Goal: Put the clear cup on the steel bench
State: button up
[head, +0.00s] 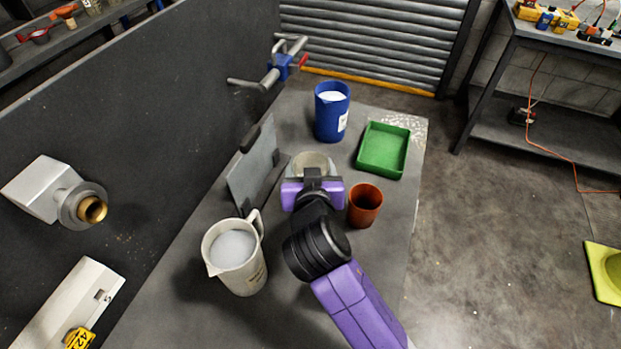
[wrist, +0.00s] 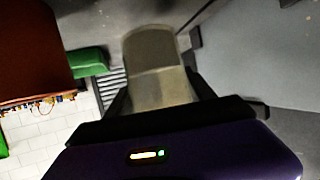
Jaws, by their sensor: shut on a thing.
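The clear cup (head: 312,161) is a pale, see-through cup at the far end of my gripper (head: 312,180) in the head view. In the wrist view the cup (wrist: 157,72) stands between the two dark fingers, and my gripper (wrist: 160,98) is shut on it. The cup is over the grey bench top (head: 375,295), between a leaning grey plate and an orange-brown cup. I cannot tell whether its base touches the bench. My gripper hides its near side.
The orange-brown cup (head: 364,205) is close on the right. A dark bench (head: 570,50) is at far right.

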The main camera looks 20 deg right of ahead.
jog(key=shift+f, duration=2)
jog(key=shift+f, duration=0.15)
jog(key=o, duration=1.7)
jog(key=shift+s+r, duration=0.1)
jog(key=shift+r, duration=0.1)
jog(key=b+v, duration=0.1)
jog(key=v, duration=1.1)
